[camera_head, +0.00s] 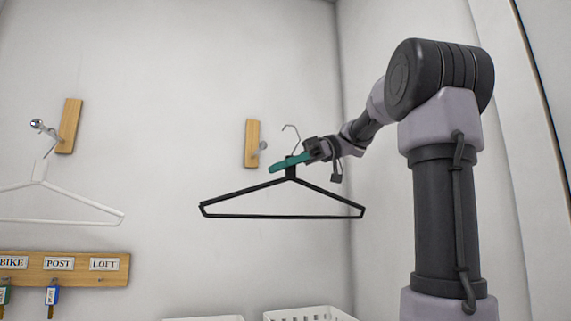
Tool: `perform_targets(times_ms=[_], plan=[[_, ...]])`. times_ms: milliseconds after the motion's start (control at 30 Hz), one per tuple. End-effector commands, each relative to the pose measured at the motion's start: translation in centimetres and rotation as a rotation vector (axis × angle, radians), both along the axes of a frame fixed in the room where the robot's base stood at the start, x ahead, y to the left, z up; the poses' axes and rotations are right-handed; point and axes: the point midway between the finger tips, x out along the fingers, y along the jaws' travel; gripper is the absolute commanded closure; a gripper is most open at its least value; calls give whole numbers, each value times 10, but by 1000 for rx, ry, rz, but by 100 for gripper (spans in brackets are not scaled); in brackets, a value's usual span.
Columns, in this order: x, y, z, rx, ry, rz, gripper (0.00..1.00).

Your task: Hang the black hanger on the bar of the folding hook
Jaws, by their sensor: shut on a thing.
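The black hanger (283,216) hangs level in the air below my gripper, its thin metal hook (293,134) pointing up. My gripper (284,164), with teal fingers, is shut on the hanger's neck, just under the hook. A wooden block (252,144) with a small round metal piece (263,145) is on the back wall, just left of the hanger's hook. This looks like the folding hook, but its bar is not clear to see. The hanger's hook looks apart from it in the picture; the depth between them cannot be told.
At left, a white hanger (62,198) hangs from a metal hook on another wooden block (69,126). Below it is a wooden key board (65,269) with labels and keys. White baskets (308,313) stand at the bottom. A wall corner is right of my gripper.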

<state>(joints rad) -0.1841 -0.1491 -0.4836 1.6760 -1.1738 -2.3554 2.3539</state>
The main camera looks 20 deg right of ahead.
Motion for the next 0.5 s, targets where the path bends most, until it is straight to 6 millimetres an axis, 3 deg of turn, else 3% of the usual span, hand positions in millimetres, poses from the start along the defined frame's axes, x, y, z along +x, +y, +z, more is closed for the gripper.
perform_targets(times_ms=[500], plan=[[53, 0, 0, 0, 1, -1, 100]])
